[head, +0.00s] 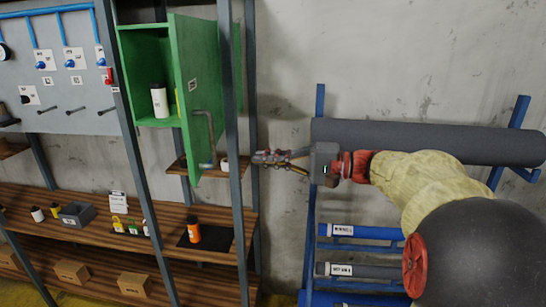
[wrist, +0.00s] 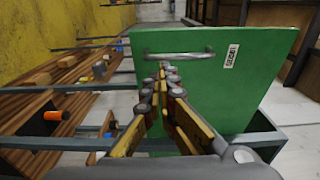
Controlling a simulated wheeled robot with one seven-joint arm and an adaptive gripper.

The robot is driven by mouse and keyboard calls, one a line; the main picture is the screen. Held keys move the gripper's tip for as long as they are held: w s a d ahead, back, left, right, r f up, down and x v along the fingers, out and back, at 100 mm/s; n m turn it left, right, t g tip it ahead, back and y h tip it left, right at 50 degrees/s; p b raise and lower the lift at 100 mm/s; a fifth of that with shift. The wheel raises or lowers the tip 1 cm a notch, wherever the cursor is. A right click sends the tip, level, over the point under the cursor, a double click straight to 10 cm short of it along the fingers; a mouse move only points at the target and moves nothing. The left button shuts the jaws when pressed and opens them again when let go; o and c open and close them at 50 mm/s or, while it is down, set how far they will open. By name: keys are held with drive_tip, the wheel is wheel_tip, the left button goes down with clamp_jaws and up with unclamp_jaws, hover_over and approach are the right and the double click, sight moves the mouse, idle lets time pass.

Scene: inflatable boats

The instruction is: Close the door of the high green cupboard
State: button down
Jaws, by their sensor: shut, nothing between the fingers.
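The high green cupboard (head: 151,75) is mounted between the rack posts in the head view. Its green door (head: 190,70) stands open and swung outward to the right, with a grey bar handle (head: 209,137) on it. A white container with a dark label (head: 159,101) stands inside. My gripper (head: 258,158) is shut and empty, to the right of the door and apart from the handle in the head view. In the wrist view the door (wrist: 222,95) fills the middle, with its handle (wrist: 180,56) above my closed fingertips (wrist: 167,67). The gap to the door is hard to judge.
A grey rack post (head: 234,130) stands between the door and my gripper in the head view. Wooden shelves (head: 85,205) hold an orange bottle (head: 193,230) and small boxes. A dark grey roll (head: 430,141) on a blue rack lies behind my arm.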

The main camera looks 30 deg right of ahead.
drive_tip(key=p+x, duration=0.2)
drive_tip(key=x, duration=0.7)
drive_tip(key=shift+a+f, duration=0.1)
drive_tip(key=shift+a, duration=0.05)
